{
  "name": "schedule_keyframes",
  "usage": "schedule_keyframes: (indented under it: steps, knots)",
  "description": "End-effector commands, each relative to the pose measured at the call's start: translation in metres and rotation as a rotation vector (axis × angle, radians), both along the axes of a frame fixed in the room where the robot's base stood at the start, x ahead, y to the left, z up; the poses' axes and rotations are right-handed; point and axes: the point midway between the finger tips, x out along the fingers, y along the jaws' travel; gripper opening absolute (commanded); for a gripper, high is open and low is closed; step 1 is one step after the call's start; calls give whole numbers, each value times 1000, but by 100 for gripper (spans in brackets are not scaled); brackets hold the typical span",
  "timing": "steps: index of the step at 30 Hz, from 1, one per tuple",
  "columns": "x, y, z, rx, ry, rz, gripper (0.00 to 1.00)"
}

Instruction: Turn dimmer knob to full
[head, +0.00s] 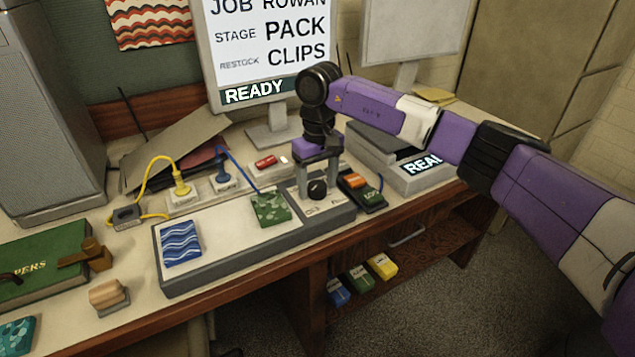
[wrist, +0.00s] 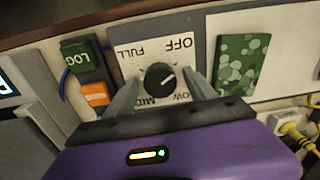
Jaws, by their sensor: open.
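The black dimmer knob (wrist: 160,78) sits on a pale dial plate marked OFF, LOW, MID and FULL, upside down in the wrist view. Its pale mark seems to point right, toward the OFF and LOW side, away from FULL. In the head view the knob (head: 317,189) is at the right end of the grey board. My gripper (head: 318,193) points down over it. In the wrist view my gripper (wrist: 163,82) is open, one finger on each side of the knob. I cannot tell whether either finger touches it.
A green patterned tile (head: 270,207) lies left of the dial and a blue wavy tile (head: 181,243) farther left. Right beside the dial are a green LOG button (wrist: 83,57) and an orange button (wrist: 95,94). Yellow and blue plugs (head: 181,186) with cables stand behind the board.

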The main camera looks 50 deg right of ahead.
Motion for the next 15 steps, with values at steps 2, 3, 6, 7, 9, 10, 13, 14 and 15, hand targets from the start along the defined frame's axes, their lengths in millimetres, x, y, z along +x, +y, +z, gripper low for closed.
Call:
schedule_keyframes:
  steps: [2,3,6,7,9,10,13,14,15]
  knots:
    - [0,0,0,0,0,0,57]
    - [0,0,0,0,0,0,49]
    - [0,0,0,0,0,0,29]
    - [0,0,0,0,0,0,23]
    - [0,0,0,0,0,0,10]
    - [0,0,0,0,0,0,4]
    - [0,0,0,0,0,-2,2]
    - [0,0,0,0,0,-4,2]
    - [0,0,0,0,-1,-7,2]
